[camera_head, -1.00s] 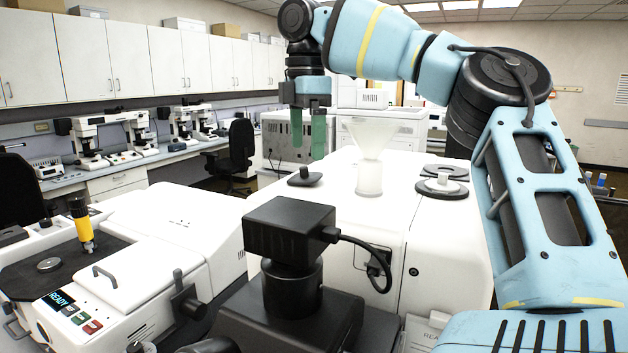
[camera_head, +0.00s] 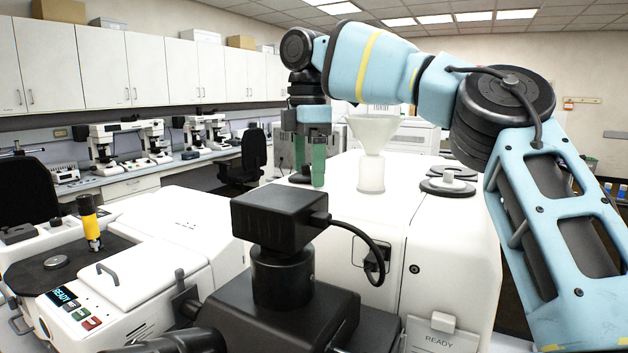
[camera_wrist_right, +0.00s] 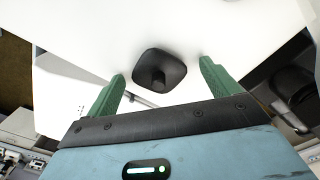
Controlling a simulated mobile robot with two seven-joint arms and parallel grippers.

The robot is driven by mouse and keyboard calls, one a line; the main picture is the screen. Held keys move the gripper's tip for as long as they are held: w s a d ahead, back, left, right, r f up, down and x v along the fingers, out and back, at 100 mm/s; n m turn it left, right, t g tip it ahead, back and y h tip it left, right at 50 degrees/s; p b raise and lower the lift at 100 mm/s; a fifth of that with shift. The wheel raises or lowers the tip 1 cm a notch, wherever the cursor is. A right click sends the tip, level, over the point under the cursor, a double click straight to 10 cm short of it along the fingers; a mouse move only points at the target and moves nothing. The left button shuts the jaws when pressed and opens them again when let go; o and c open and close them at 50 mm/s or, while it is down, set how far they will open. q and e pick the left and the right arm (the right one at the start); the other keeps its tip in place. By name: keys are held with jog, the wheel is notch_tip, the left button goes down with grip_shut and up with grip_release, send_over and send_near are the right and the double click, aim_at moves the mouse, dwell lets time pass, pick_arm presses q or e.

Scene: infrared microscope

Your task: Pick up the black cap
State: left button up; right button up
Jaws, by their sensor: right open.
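The black cap (camera_head: 300,179) sits on the white top of the large instrument, partly hidden behind my right gripper's fingers in the head view. In the right wrist view the black cap (camera_wrist_right: 160,69) shows a rounded square base and a small knob, between the two green fingers but touching neither in the picture. My right gripper (camera_head: 309,178) is open and points down at the cap, with its fingertips low near the white top. It also shows in the right wrist view (camera_wrist_right: 162,71). My left gripper is not in view.
A translucent funnel-topped vessel (camera_head: 371,150) stands just right of the gripper. A dark disc with a pale knob (camera_head: 448,184) lies farther right. A black boxy unit with a cable (camera_head: 280,215) rises in front. The white top (camera_head: 405,205) is otherwise mostly clear.

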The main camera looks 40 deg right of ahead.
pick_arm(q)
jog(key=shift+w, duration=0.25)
pick_arm(e)
jog(key=shift+w+a+r, duration=0.1)
jog(key=shift+c, duration=1)
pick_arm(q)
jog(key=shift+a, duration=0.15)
pick_arm(e)
jog(key=c, duration=0.8)
